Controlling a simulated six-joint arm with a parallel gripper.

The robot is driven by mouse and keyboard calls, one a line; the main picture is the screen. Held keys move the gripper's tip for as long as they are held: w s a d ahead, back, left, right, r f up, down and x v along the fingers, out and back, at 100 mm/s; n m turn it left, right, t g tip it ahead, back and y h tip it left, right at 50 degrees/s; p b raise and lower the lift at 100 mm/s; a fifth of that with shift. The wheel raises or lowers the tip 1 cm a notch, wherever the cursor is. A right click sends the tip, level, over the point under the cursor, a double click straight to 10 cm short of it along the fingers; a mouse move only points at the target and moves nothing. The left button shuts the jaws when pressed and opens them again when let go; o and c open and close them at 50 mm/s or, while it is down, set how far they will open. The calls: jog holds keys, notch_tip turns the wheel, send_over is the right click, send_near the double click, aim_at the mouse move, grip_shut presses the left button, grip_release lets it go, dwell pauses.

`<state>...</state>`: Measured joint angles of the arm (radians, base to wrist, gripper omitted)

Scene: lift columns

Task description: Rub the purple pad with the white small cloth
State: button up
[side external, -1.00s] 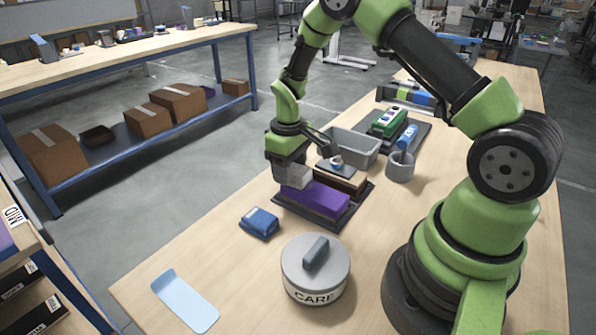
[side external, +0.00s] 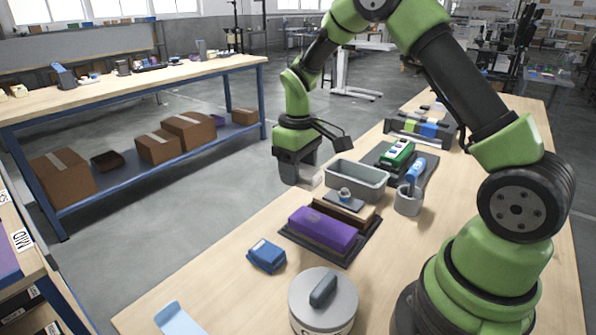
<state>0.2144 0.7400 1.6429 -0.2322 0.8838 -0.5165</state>
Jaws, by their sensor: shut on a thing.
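The purple pad (side external: 323,228) lies on a dark tray (side external: 340,262) on the table, with its top bare. My gripper (side external: 308,180) is beyond the pad, by the left end of a grey bin. It is shut on the white small cloth (side external: 317,181), of which only a small pale part shows past the gripper. The cloth is apart from the pad. The gripper's dark body hides most of the cloth.
A brown block with a small knobbed plate (side external: 344,198) stands behind the pad. The grey bin (side external: 358,182) is close to the gripper's right. A blue box (side external: 266,256), a lidded grey pot (side external: 323,300) and a grey cup (side external: 408,200) stand nearby.

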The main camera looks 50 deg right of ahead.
aim_at(299, 213)
jog(key=shift+f, duration=0.2)
dwell(0.3)
jog(key=shift+s+f, duration=0.1)
jog(key=shift+f, duration=4)
jog(key=shift+s+r, duration=0.3)
jog(key=shift+s, duration=0.15)
jog(key=shift+c, duration=0.3)
jog(key=shift+s+f, duration=0.15)
jog(key=shift+s, duration=1.35)
jog(key=shift+w, duration=2.05)
jog(key=shift+r, duration=4.1)
